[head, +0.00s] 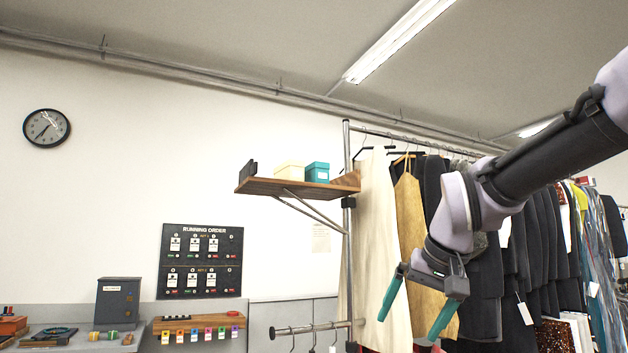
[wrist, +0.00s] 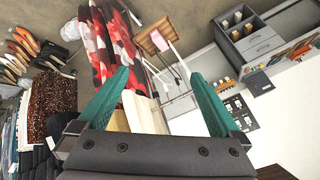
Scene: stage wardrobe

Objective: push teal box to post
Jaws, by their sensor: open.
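The teal box (head: 317,173) sits on a small wooden shelf (head: 270,187) in the head view, towards its right end. A cream box (head: 289,171) stands just left of it. The upright metal post (head: 347,222) of the clothes rack rises at the shelf's right end, with a gap between it and the teal box. My gripper (head: 408,326) is open and empty, below and to the right of the shelf, in front of the hanging clothes. In the wrist view my open gripper (wrist: 160,73) shows its two green fingers apart. I cannot make out the teal box there.
A dark upright piece (head: 249,170) stands at the shelf's left end. Hanging garments (head: 426,220) fill the rack right of the post. A slanted metal brace (head: 312,210) runs under the shelf.

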